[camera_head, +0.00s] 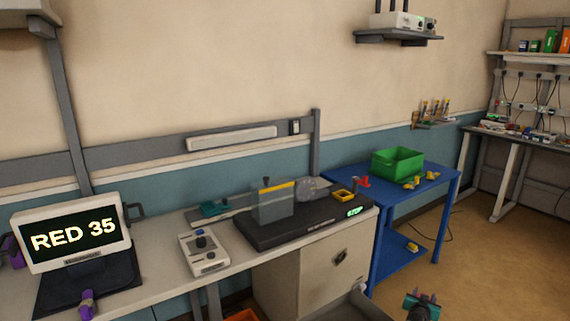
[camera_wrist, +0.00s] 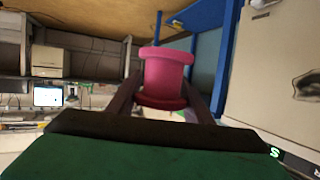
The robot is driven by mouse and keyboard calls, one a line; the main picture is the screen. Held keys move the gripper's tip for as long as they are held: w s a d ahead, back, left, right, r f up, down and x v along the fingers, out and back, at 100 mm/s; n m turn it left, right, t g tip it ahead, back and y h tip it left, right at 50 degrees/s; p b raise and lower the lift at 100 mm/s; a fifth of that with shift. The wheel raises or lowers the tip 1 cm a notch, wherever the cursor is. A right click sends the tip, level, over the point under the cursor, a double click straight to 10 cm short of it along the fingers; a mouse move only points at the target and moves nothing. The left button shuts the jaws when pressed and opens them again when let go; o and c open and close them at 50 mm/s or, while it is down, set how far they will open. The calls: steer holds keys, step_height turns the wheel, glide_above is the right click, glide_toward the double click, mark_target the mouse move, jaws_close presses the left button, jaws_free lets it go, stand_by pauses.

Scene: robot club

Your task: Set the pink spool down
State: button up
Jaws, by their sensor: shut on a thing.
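The pink spool (camera_wrist: 166,78) is between the two fingers of my gripper (camera_wrist: 163,92) in the wrist view, with both flanges showing. The fingers are closed on its sides, and the spool is held off any surface I can make out. In the head view my gripper (camera_head: 422,304) is at the bottom edge, right of the bench and in front of the blue table. The spool cannot be made out clearly there.
The blue table (camera_head: 448,184) carries a green bin (camera_head: 398,163) and several small yellow parts. Open floor (camera_head: 500,265) lies at right.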

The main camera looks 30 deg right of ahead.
steer(key=w+a+r+n+t+y+b, duration=0.1)
steer(key=w+a+r+n+t+y, duration=0.1)
steer(key=w+a+r, duration=0.7)
steer(key=w+a+r+n+t+y+b, duration=0.15)
steer(key=w+a+r, duration=0.25)
steer(key=w+a, duration=0.8)
steer(key=w+a+r+n+t+y, duration=0.25)
steer(key=w+a+r, duration=0.45)
steer(key=w+a, duration=0.4)
steer(key=w+a+r+n+y, duration=0.1)
steer(key=a+r, duration=0.2)
steer(key=a, duration=0.5)
steer(key=w+a+r+n+t+y+b, duration=0.1)
steer(key=w+a+r, duration=0.15)
steer(key=a, duration=0.45)
steer(key=w+a+r+n+y, duration=0.1)
steer(key=a+r, duration=0.3)
steer(key=a, duration=0.4)
steer(key=s+a+r+n+y, duration=0.1)
steer(key=a+r, duration=0.3)
steer(key=a, duration=0.7)
steer(key=s+a+r+n+y+b, duration=0.1)
steer(key=s+a+r+n+y, duration=0.1)
steer(key=a, duration=0.9)
steer(key=shift+s+a+r+n+b, duration=0.15)
steer(key=shift+r+n+b, duration=0.15)
steer(key=shift+r, duration=0.55)
steer(key=shift+f, duration=0.1)
